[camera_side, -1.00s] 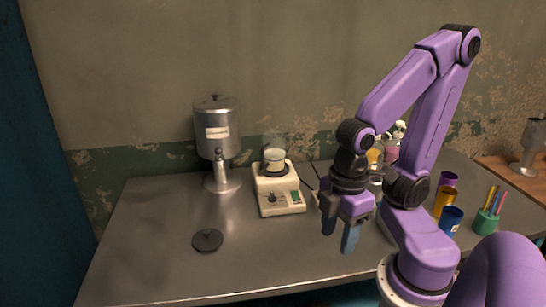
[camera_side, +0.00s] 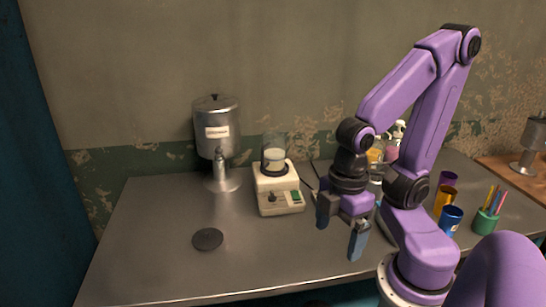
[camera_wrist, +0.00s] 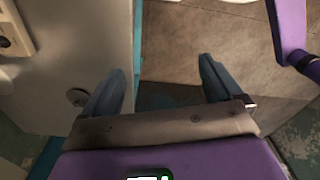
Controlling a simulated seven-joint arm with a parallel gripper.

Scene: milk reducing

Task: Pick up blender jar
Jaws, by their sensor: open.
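A clear glass jar (camera_side: 274,157) with white liquid in its lower part stands upright on a cream-coloured blender base (camera_side: 281,196) near the middle of the table. My gripper (camera_side: 340,234) is open and empty, fingers pointing down, to the right of the base and nearer the front edge. It is clear of the jar. In the wrist view my gripper (camera_wrist: 157,84) has its two blue-grey fingers spread with nothing between them. A part of the cream base (camera_wrist: 14,32) shows at the top left there. The jar cannot be made out in the wrist view.
A metal dispenser (camera_side: 217,130) stands left of the blender. A dark round disc (camera_side: 207,239) lies at the front left. Bottles (camera_side: 375,155), coloured cups (camera_side: 444,201) and a green pencil holder (camera_side: 485,221) stand to the right. The front middle of the table is clear.

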